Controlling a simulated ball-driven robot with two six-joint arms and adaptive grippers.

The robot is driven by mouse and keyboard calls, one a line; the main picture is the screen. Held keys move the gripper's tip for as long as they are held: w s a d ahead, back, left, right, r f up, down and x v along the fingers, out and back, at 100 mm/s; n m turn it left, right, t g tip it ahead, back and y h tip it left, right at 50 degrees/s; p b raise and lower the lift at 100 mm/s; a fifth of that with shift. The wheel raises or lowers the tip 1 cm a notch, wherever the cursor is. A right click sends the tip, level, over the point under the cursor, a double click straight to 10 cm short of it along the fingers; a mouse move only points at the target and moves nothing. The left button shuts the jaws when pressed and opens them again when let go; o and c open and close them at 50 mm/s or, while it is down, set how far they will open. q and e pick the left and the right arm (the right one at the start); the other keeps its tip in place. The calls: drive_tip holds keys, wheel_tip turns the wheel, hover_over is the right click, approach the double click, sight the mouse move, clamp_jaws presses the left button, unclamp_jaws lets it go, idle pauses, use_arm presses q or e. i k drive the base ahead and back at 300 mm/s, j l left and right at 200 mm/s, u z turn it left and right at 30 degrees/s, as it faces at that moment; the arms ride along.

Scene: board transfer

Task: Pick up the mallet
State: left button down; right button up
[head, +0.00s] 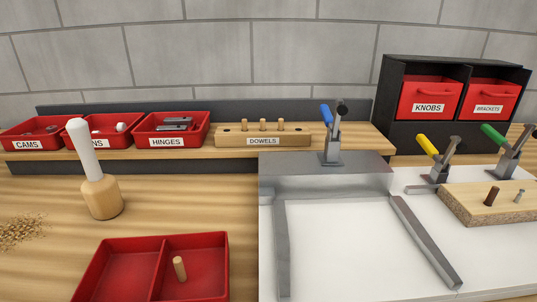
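The mallet (101,194) stands upright on the wooden bench at the left, its pale wooden head down and its white handle (82,148) pointing up with a slight lean to the left. The handle's top overlaps the front of a red bin behind it in the picture. Nothing is touching the mallet from my side. Neither of my grippers shows in the head view.
A red two-part tray (106,265) with a dowel (180,269) lies in front of the mallet. Wood shavings (22,231) are at the left. Behind are red bins (172,129) and a dowel block (263,141). A metal fixture (325,172) with a blue-handled clamp fills the right.

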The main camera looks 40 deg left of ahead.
sight(101, 192)
drive_tip(key=j+u, duration=0.1)
drive_tip(key=u, duration=0.3)
drive_tip(key=j+u, duration=0.15)
drive_tip(key=u, duration=0.25)
drive_tip(key=j+u, duration=0.1)
drive_tip(key=u, duration=0.3)
drive_tip(key=j+u, duration=0.15)
drive_tip(key=u, duration=0.25)
drive_tip(key=j+u, duration=0.15)
drive_tip(key=u, duration=0.25)
drive_tip(key=k+l+z, duration=0.1)
drive_tip(key=k+l, duration=0.3)
drive_tip(key=l, duration=0.25)
drive_tip(key=k+l+z, duration=0.15)
drive_tip(key=k+l, duration=0.05)
drive_tip(key=l, duration=0.1)
